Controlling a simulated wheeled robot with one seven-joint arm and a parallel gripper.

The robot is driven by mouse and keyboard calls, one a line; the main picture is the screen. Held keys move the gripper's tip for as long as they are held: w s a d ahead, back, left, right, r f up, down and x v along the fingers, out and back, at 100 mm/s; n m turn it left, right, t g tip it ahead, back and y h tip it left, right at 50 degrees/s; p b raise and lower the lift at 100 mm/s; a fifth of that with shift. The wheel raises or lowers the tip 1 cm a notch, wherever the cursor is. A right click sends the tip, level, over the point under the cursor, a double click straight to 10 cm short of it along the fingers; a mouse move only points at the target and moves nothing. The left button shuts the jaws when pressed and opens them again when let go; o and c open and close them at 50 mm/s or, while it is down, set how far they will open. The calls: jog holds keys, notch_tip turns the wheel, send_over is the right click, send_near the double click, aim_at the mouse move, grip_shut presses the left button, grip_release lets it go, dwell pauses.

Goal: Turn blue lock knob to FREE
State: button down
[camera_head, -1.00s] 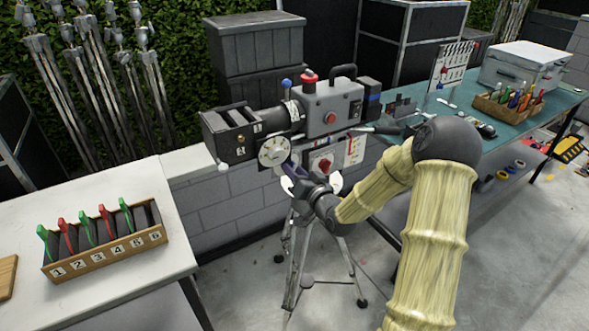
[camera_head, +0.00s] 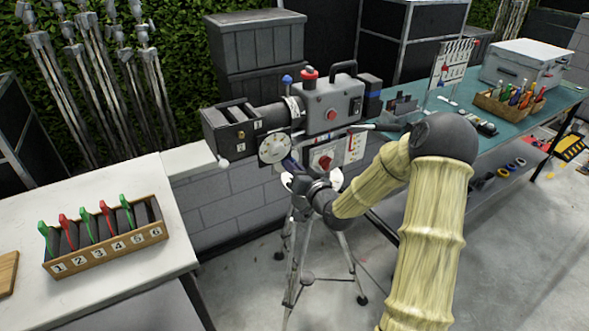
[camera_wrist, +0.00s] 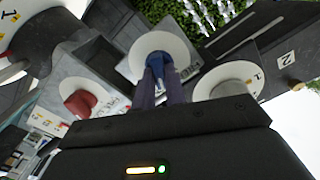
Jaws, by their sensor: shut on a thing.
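The blue lock knob (camera_wrist: 158,62) sits on a round white plate (camera_wrist: 181,46) in the wrist view. My gripper (camera_wrist: 162,82) has its two dark fingers closed on the knob, one on each side. In the head view, my gripper (camera_head: 293,168) reaches the lower front of the grey camera rig (camera_head: 331,108), above the tripod. The blue knob is hidden there behind my gripper and wrist.
A red knob (camera_wrist: 80,104) on a white plate is left of my fingers, and a white dial (camera_wrist: 228,80) is close on the right. The tripod (camera_head: 292,265) stands below. A white table (camera_head: 100,215) with a numbered rack (camera_head: 105,250) is at left; a teal bench (camera_head: 440,108) is at right.

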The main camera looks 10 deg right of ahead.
jog(key=n+b, duration=0.5)
jog(key=b, duration=0.2)
jog(key=n+b, duration=0.6)
jog(key=b, duration=0.1)
jog(key=shift+a+r+n+b, duration=0.2)
jog(key=shift+n+b, duration=0.1)
jog(key=shift+b, duration=0.05)
jog(key=c, duration=1.6)
grip_release()
jog(key=shift+o, duration=0.8)
jog(key=shift+f, duration=0.1)
